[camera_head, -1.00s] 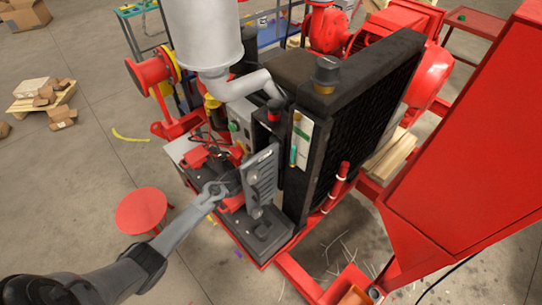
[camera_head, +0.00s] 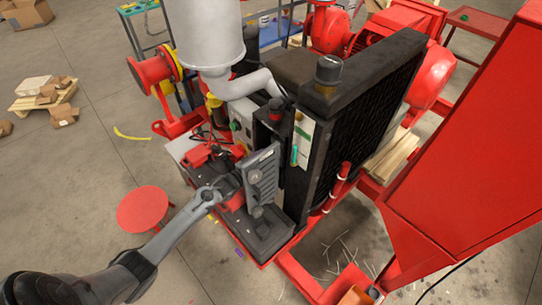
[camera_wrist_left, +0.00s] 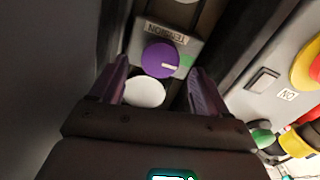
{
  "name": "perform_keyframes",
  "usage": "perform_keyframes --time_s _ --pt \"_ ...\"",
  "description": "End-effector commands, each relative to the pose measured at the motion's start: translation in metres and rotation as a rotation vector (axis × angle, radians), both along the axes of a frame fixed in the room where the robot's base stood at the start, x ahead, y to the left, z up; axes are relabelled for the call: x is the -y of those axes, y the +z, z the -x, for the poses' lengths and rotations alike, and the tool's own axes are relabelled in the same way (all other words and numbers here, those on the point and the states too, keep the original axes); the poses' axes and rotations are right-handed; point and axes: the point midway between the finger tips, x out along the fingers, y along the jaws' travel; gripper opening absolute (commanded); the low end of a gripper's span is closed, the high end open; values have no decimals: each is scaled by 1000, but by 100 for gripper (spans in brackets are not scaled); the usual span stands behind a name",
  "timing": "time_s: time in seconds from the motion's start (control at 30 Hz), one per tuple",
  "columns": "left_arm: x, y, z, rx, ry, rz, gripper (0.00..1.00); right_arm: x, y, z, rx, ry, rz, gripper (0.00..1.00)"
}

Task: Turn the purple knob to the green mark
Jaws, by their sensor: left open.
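The purple knob (camera_wrist_left: 160,60) sits on a grey plate labelled TENSION (camera_wrist_left: 166,33), which appears upside down in the left wrist view. Its white pointer line points right, close to a green mark (camera_wrist_left: 186,62) at the knob's right side. My left gripper (camera_wrist_left: 155,75) is open, with one finger on each side below the knob; I cannot tell whether either touches it. In the head view my left gripper (camera_head: 234,182) is at the grey upright panel (camera_head: 263,178), which hides the knob. My right gripper is not in view.
A white round button (camera_wrist_left: 145,92) lies just below the knob, between the fingers. A black radiator (camera_head: 350,130) and red stool (camera_head: 143,209) stand nearby.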

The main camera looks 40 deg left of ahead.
Motion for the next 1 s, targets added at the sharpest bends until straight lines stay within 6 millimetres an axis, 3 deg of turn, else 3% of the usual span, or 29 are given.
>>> perform_keyframes --time_s 0.2,0.4,0.6,1.0 --pt "-6 -1 38 -2 0 1 76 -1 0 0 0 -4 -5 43" --pt "-9 -1 63 -1 1 1 76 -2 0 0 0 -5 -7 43" --pt "-11 0 74 0 0 1 76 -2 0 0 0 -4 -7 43" --pt "-11 0 75 0 0 1 76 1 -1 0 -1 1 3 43"
